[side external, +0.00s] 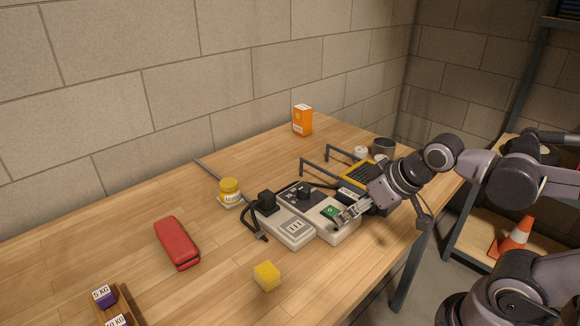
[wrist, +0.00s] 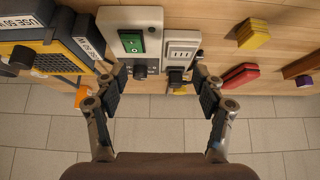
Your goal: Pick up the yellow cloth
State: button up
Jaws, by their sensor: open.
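A small yellow block-like thing (side external: 267,276), the only match I see for the yellow cloth, lies on the table near the front, left of the power boxes. It also shows at the upper right of the wrist view (wrist: 253,34). Whether it is folded cloth I cannot tell. My gripper (side external: 347,215) is over the box with the green switch, to the right of the yellow thing and well apart from it. In the wrist view my gripper (wrist: 160,86) has its fingers spread with nothing held between them.
The green-switch box (side external: 343,231) and socket box (side external: 285,228), with plugs and cords, stand between gripper and yellow thing. Bare table surrounds the yellow thing.

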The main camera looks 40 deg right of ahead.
jog(key=m+g, duration=0.7)
jog(key=m, duration=1.2)
send_near(267, 270)
jog(key=shift+w+a+f, duration=0.3)
jog(key=shift+a+f, duration=0.1)
notch_tip(267, 270, down, 4)
jog(key=shift+s+d+f, duration=0.1)
jog(key=shift+d+f, duration=0.1)
jog(key=shift+f, duration=1.2)
jog(key=shift+s+d+f, duration=0.1)
jog(key=shift+d+f, duration=0.1)
jog(key=shift+f, duration=1.25)
